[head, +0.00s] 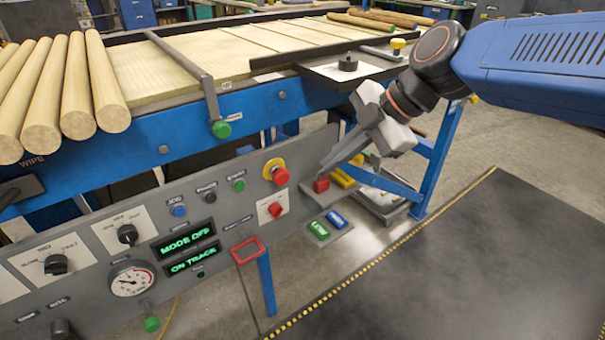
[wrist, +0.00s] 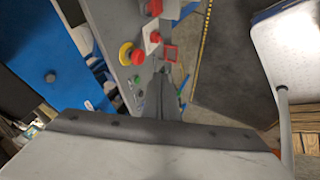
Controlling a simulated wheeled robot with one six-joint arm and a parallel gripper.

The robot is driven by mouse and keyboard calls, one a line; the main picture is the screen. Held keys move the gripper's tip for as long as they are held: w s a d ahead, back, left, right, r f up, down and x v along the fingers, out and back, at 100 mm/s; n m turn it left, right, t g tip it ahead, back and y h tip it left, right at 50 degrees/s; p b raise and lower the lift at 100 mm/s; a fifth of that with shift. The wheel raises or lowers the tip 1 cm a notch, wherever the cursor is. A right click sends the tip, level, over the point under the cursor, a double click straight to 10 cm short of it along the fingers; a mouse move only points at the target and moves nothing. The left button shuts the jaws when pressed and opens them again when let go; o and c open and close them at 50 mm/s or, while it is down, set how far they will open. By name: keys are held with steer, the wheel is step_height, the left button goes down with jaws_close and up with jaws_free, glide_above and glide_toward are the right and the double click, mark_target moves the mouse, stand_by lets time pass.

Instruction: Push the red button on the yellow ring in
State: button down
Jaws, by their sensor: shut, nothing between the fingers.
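The red button (head: 281,176) sits on its yellow ring (head: 270,165) near the right end of the grey control panel. It sticks out from the panel face. In the wrist view the red button (wrist: 138,57) and yellow ring (wrist: 125,50) show near the top middle, unobstructed. My gripper (head: 324,172) is shut and empty. In the head view its fingertips are right of the button, with a gap between them. In the wrist view the fingertips (wrist: 165,76) are right of and below the button.
The grey panel (head: 215,215) also carries a blue button (head: 179,211), a black button, a green button (head: 239,185), a red control on a white plate (head: 263,213) and a red frame (head: 247,250). A blue conveyor with wooden rods (head: 78,90) is behind. Dark matting (head: 450,270) lies at the right.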

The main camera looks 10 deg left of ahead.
mark_target(286, 175)
steer(key=w+a+f, duration=0.2)
steer(key=a+f, duration=0.6)
steer(key=a, duration=0.1)
steer(key=shift+w, duration=0.4)
steer(key=shift+a, duration=0.15)
stand_by(0.3)
steer(key=shift+w+a, duration=0.6)
steer(key=shift+a, duration=0.05)
